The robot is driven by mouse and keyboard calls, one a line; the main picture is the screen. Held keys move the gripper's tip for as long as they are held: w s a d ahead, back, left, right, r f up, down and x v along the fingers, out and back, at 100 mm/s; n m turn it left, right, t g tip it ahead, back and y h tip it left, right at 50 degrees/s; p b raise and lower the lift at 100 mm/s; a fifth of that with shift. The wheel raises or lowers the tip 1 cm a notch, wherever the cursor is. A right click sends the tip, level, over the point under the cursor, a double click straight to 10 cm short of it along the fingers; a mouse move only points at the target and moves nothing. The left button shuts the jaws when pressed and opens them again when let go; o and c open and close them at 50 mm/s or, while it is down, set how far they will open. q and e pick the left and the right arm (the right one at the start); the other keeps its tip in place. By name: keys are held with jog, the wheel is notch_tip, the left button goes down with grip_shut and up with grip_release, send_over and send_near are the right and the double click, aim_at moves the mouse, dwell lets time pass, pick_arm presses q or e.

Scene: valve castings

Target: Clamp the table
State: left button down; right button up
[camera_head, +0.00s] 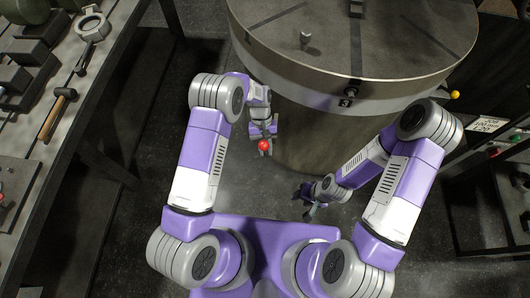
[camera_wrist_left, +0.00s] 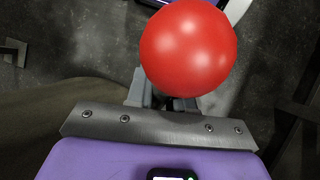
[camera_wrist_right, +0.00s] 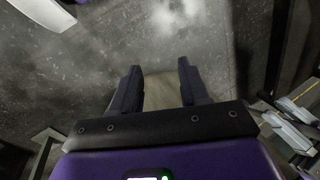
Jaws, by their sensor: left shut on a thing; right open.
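The round table (camera_head: 285,35) has a grey top with dark slots and a thick drum-shaped base. A red ball knob (camera_head: 264,145) is at my left gripper (camera_head: 264,143), in front of the base. In the left wrist view the red ball knob (camera_wrist_left: 188,47) is large and hides most of the fingers, which are shut at it; its stem is hidden. A yellow ball knob (camera_head: 455,94) sticks out at the table's right side. My right gripper (camera_head: 309,203) is low in front of the base, open and empty; its parted fingers show in the right wrist view (camera_wrist_right: 160,88).
A bench (camera_head: 70,140) on the left carries a hammer (camera_head: 58,112), a ring-shaped casting (camera_head: 92,25) and dark blocks. A small post (camera_head: 305,38) stands on the table top. A stand with red and green buttons (camera_head: 515,137) is at the right.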

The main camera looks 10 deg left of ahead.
jog(key=shift+f, duration=0.35)
dwell(0.4)
